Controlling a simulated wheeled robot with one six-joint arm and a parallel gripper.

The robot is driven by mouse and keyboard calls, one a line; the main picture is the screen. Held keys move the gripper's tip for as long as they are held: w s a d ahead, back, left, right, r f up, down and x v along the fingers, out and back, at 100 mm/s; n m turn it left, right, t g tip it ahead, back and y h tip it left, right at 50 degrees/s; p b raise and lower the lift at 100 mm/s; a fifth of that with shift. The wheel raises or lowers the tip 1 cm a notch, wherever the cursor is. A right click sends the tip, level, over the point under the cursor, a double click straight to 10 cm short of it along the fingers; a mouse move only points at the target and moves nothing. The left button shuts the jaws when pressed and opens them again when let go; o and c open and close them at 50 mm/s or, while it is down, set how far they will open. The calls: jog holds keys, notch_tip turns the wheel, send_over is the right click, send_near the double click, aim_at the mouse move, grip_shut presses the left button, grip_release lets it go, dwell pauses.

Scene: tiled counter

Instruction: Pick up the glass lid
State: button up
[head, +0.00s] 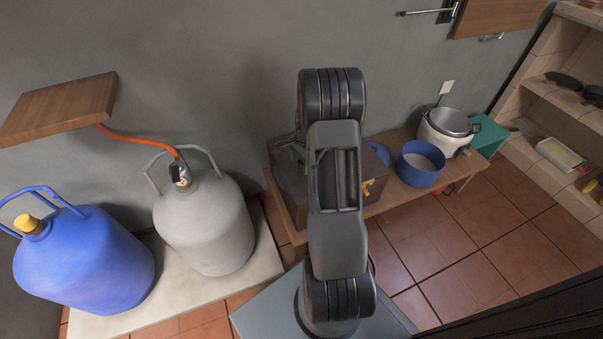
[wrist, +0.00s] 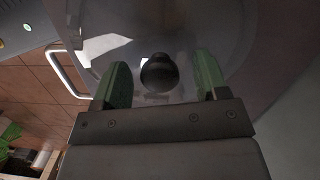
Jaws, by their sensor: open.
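In the wrist view the glass lid (wrist: 185,28) is a large, greyish, see-through surface with bright reflections, filling the upper middle. Its dark round knob (wrist: 159,72) shows between the two green fingers of my gripper (wrist: 162,62). The fingers are apart, one on each side of the knob, with a visible gap on both sides. I cannot tell how far above the lid the fingertips are. In the head view my arm blocks the middle, and I make out neither the lid nor my gripper there.
A pale bar handle (wrist: 66,74) is left of the lid. In the head view, a blue gas cylinder (head: 82,262) and a grey one (head: 205,228) stand at left. A low wooden bench holds a blue pot (head: 420,166) and a white cooker (head: 440,138). Tiled floor (head: 470,235) is clear at right.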

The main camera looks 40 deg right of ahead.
jog(key=shift+c, duration=0.3)
jog(key=c, duration=1)
